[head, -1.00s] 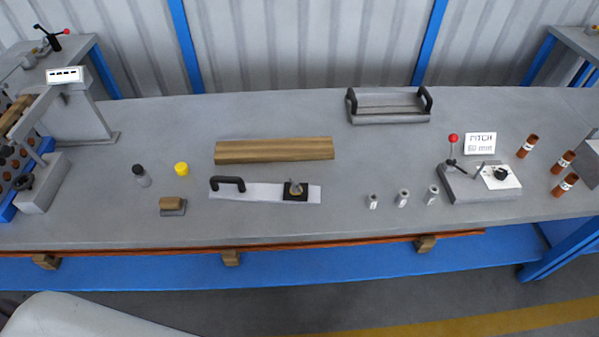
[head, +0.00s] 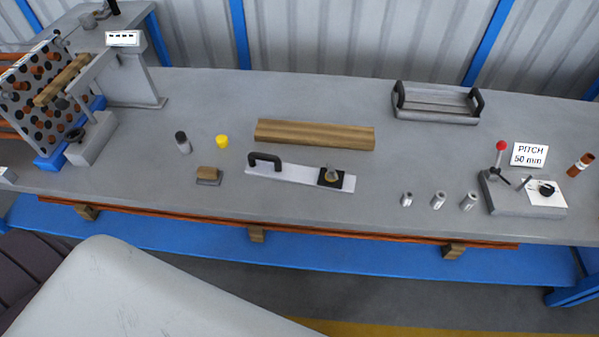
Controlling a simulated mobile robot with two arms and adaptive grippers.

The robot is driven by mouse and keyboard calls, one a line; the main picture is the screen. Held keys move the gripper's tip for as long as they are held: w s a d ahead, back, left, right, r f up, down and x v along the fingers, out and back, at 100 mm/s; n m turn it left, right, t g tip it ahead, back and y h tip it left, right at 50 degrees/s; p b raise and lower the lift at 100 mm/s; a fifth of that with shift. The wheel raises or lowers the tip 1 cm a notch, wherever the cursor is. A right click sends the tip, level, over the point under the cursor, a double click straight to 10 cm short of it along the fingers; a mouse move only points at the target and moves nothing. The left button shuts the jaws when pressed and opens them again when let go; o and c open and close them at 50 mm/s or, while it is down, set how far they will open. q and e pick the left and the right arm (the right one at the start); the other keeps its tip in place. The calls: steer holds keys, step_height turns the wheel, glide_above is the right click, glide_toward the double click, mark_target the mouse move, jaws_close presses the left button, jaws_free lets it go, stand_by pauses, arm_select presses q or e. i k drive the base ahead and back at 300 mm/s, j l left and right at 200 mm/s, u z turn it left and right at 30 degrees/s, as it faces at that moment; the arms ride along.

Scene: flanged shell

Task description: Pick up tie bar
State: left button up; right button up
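Nothing in the head view is marked as the tie bar, and I cannot tell for sure which piece it is. A flat pale bar (head: 290,175) lies on the workbench, with a black arched handle (head: 264,160) at its left end and a black square block with a knob (head: 331,177) near its right end. Neither of my grippers shows.
A wooden beam (head: 315,134) lies behind the pale bar. A grey tray with black handles (head: 436,103) stands at the back right. Several small metal cylinders (head: 438,200) and a lever box (head: 522,193) stand at right. A holed plate fixture (head: 45,100) stands at left.

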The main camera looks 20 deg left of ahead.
mark_target(264, 165)
steer(key=j+z, duration=0.2)
steer(key=j, duration=0.2)
steer(key=k+j+z, duration=0.2)
steer(key=j, duration=0.2)
steer(key=j+z, duration=0.2)
steer(key=j, duration=0.25)
